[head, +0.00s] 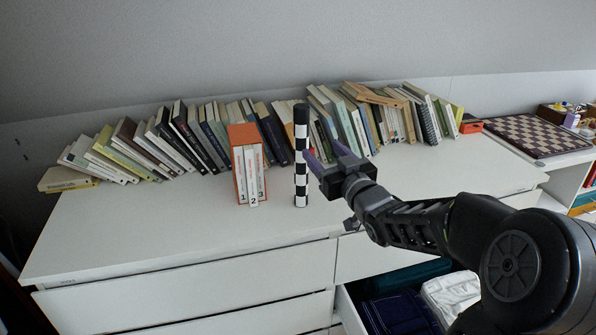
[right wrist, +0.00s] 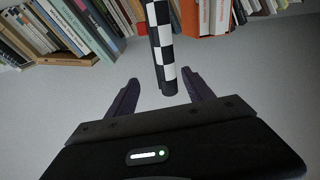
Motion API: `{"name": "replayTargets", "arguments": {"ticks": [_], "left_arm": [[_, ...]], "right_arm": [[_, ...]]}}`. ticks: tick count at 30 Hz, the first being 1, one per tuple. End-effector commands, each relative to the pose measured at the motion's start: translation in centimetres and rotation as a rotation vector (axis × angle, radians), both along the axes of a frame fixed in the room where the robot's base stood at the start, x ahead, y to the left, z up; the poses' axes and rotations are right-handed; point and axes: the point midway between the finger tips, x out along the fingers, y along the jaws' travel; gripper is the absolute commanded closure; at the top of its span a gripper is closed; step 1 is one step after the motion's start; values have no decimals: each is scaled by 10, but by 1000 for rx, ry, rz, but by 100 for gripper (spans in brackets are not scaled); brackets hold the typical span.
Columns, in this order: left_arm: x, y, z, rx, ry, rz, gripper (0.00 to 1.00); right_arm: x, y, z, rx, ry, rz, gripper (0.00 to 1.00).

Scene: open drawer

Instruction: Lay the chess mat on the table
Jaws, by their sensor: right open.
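The chess mat (head: 301,160) is rolled into a black-and-white checkered tube and stands upright on the white table top (head: 150,225). It also shows in the right wrist view (right wrist: 162,50), just ahead of the fingertips and lined up between them. My right gripper (head: 313,165) is close to the right of the roll in the head view, with its purple fingers pointing at it. In the right wrist view its two fingers (right wrist: 162,88) are apart, with nothing gripped. My left gripper is not in view.
An orange case with white numbered volumes (head: 250,165) stands just left of the roll. A row of leaning books (head: 190,140) lines the back. A chessboard (head: 535,135) lies at the far right. An open drawer (head: 400,300) holds folded cloth. The table's front left is clear.

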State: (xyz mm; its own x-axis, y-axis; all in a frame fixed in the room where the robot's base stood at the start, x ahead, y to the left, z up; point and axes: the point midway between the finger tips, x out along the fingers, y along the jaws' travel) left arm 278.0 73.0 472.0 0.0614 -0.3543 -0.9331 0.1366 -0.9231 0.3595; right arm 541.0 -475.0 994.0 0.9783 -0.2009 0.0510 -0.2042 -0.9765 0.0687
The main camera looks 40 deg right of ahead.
Motion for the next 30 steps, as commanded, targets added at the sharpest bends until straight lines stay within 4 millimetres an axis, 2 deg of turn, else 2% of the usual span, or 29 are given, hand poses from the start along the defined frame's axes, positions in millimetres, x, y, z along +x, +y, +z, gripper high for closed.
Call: {"name": "replayTargets", "arguments": {"ticks": [6,16,24,30], "left_arm": [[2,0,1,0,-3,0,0],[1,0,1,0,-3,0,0],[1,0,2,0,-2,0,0],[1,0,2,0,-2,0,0]], "right_arm": [[2,4,-10,71,39,22,39],[4,4,-10,80,36,21,39],[27,0,-10,80,35,22,39],[28,-1,-10,80,34,20,39]]}}
